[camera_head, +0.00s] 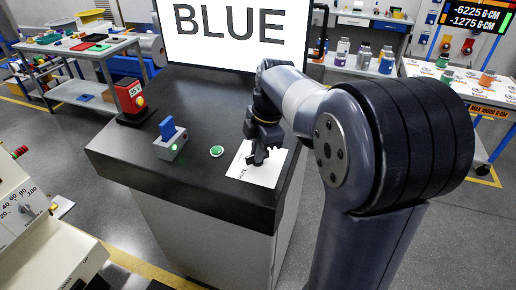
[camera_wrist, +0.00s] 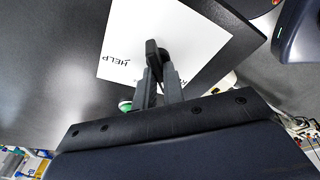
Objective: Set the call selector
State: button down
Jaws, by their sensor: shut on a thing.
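The call selector's white plate (camera_head: 262,178) lies on the dark bench top near its right front edge. In the wrist view the plate (camera_wrist: 205,35) carries the word HELP and another label mostly hidden behind a finger. The selector's dark knob (camera_wrist: 152,47) stands on the plate. My gripper (camera_head: 260,157) is down at the plate. In the wrist view its two fingers (camera_wrist: 158,78) are closed around the near part of the knob. The knob is mostly hidden by my gripper in the head view. A large screen (camera_head: 232,32) behind the bench reads BLUE.
A green button (camera_head: 217,151) sits left of the plate. Further left are a grey box with a blue lever (camera_head: 167,128) and a red box with a button (camera_head: 130,99). A dial machine (camera_head: 30,205) stands at the left. The bench's front left is clear.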

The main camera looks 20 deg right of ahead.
jog(key=shift+n+g+p, duration=0.3)
jog(key=shift+n, duration=1.2)
jog(key=c, duration=1.5)
grip_release()
notch_tip(320, 180, up, 11)
jog(key=d, duration=0.1)
jog(key=shift+d+f, duration=0.15)
jog(key=shift+s+f, duration=0.1)
